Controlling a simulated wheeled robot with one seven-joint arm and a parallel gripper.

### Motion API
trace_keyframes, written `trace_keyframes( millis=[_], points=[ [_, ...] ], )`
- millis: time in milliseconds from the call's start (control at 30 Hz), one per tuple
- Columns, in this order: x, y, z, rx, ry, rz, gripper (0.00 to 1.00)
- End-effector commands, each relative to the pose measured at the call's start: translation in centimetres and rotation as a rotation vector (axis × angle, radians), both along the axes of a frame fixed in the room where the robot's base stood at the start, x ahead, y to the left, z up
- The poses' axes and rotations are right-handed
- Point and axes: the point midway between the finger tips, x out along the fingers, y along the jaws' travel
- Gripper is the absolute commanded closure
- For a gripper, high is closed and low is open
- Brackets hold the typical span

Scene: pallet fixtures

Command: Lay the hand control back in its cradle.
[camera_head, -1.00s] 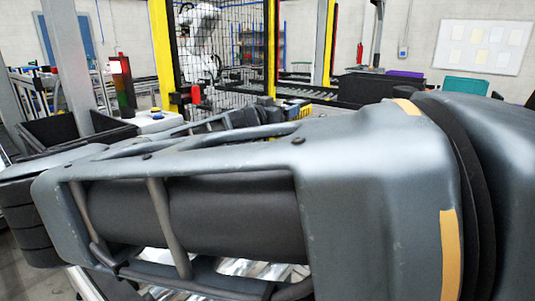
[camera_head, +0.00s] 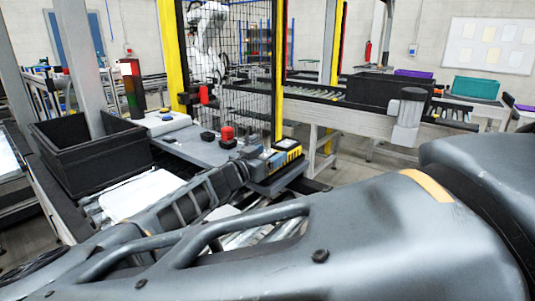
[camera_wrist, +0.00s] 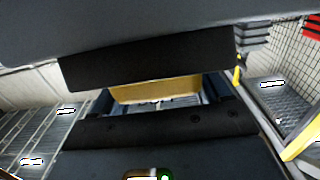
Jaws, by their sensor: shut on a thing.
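My gripper (camera_head: 257,163) is at the far end of my arm, beyond the dark links, and is mostly hidden by them. It is shut on the hand control (camera_head: 288,146), a yellow block with dark slots, held over the front right corner of a grey table (camera_head: 190,149). In the wrist view, the two black finger pads of my gripper (camera_wrist: 157,93) lie above and below a yellow-tan face of the hand control (camera_wrist: 155,90), with dark blue edges beside it. I cannot make out the cradle; it may be hidden behind the arm or the held block.
A black bin (camera_head: 90,160) stands left. A conveyor behind carries another black bin (camera_head: 375,92). My arm fills the foreground.

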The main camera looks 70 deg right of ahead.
Motion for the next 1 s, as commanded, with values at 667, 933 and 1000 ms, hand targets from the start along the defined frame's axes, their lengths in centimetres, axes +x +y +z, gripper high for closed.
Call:
trace_keyframes(
  millis=[667, 933, 1000],
  points=[
    [0.1, 0.0, -1.2, -0.001, -0.002, 0.000, 0.75],
    [0.0, 0.0, -1.2, 0.000, -0.002, 0.000, 0.09],
    [0.0, 0.0, -1.2, 0.000, -0.001, 0.000, 0.03]
  ],
)
